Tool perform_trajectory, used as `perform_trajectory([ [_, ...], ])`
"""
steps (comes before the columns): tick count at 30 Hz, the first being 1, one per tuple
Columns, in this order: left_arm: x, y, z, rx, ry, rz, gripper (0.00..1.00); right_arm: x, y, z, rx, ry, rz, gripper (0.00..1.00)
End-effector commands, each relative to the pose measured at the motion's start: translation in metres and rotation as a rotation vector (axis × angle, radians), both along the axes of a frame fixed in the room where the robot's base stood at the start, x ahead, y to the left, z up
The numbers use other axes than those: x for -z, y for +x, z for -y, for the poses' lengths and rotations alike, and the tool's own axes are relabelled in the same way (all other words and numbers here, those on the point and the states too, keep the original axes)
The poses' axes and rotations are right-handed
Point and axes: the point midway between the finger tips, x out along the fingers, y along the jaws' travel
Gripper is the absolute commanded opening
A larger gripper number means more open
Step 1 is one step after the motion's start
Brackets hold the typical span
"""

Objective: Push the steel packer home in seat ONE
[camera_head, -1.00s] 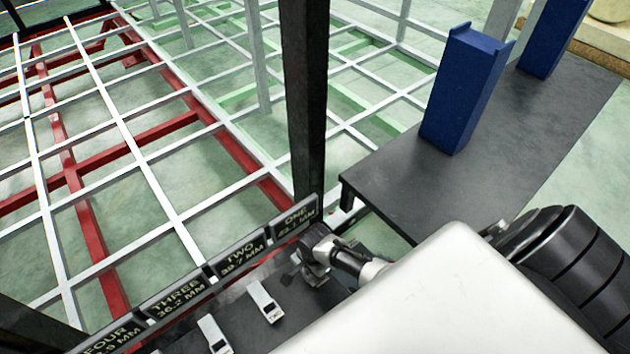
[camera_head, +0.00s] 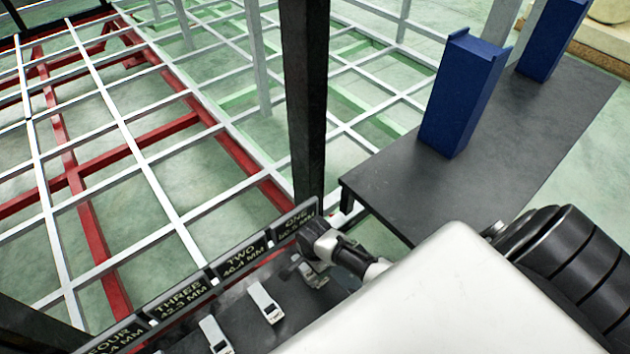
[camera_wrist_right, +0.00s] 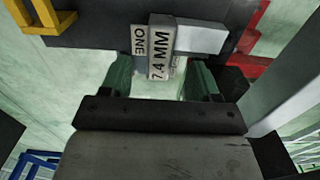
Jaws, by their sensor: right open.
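In the right wrist view a pale grey block marked 7.4 MM (camera_wrist_right: 160,48), which looks like the steel packer, stands beside a small plate marked ONE (camera_wrist_right: 139,42). My right gripper (camera_wrist_right: 161,70) is open, its two green fingers apart at either side of the block's near end. I cannot tell whether they touch it. In the head view my right gripper (camera_head: 311,268) is low over the dark bench below the sign for seat ONE (camera_head: 296,221), covering part of a light fitting there. How deep the packer sits is hidden. My left gripper is not in view.
Signs TWO (camera_head: 241,262) and THREE (camera_head: 181,297) continue the row, with light fittings (camera_head: 264,303) before them. A dark post (camera_head: 304,110) rises just behind sign ONE. A dark table (camera_head: 480,170) with blue blocks (camera_head: 463,95) stands at right.

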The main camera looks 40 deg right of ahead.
Motion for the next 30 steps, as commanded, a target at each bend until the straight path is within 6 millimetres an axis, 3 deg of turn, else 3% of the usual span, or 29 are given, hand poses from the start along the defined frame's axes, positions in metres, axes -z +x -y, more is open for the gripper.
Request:
perform_trajectory([
  [3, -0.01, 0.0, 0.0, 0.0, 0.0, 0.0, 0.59, -0.028, 0.0, 0.0, 0.0, 0.0, 0.003, 0.61],
  [10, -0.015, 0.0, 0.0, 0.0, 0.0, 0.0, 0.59, -0.056, 0.0, 0.001, 0.0, -0.001, 0.001, 0.61],
  [30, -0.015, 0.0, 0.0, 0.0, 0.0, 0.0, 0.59, -0.06, 0.0, 0.001, 0.0, -0.002, 0.0, 0.61],
])
